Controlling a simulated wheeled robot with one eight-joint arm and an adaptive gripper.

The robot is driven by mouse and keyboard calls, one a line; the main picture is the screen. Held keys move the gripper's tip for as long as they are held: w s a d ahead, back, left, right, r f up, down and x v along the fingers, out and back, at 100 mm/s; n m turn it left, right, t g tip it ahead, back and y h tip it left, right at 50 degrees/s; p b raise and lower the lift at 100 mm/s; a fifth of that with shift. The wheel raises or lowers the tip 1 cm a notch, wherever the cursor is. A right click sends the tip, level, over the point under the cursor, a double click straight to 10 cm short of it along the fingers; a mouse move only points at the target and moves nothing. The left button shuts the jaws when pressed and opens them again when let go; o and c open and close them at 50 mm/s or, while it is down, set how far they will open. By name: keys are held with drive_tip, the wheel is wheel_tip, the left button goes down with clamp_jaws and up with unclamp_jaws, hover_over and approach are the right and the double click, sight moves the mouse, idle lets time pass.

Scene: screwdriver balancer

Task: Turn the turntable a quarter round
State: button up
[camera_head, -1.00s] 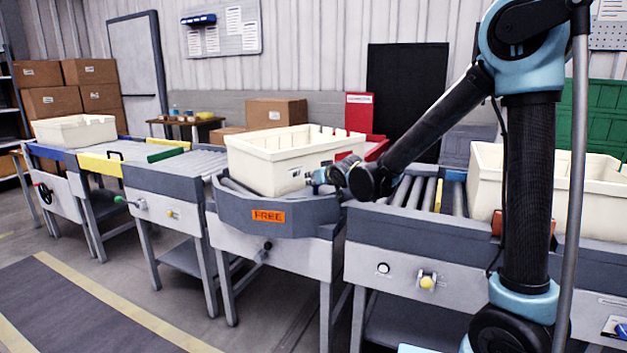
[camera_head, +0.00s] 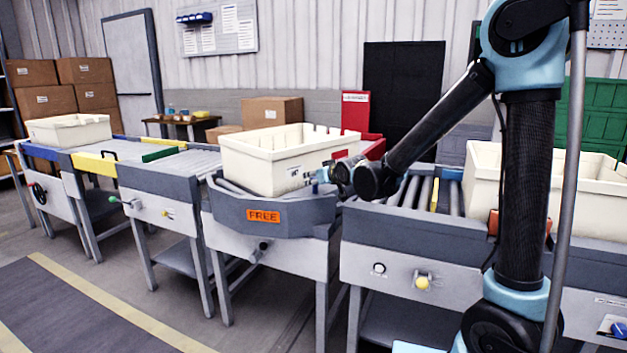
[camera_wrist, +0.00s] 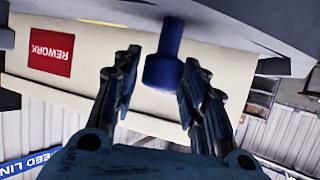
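The turntable (camera_head: 279,214) is a grey curved-front unit with an orange FREE sign, in the middle of the head view. A cream tote (camera_head: 262,170) sits on it. My gripper (camera_head: 322,180) is at the tote's right end in the head view, its fingers too small there to read. In the wrist view my gripper (camera_wrist: 160,75) is open, its two dark blue fingers spread on either side of a blue cylindrical knob (camera_wrist: 164,62). Gaps show between knob and fingers. The knob meets a grey surface at the top of that view. A red REWORK label (camera_wrist: 51,52) is behind.
A roller conveyor (camera_head: 420,194) continues right of the turntable, with another cream tote (camera_head: 480,190) on it. More conveyor tables (camera_head: 165,178) stand left, with a tote (camera_head: 68,131) at the far end. A red bin (camera_head: 355,112) stands behind. The front-left floor is clear.

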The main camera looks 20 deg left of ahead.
drive_tip(key=shift+r, duration=0.1)
idle(0.3)
drive_tip(key=v, duration=1.1)
drive_tip(key=shift+s+d, duration=0.2)
drive_tip(key=shift+d, duration=0.15)
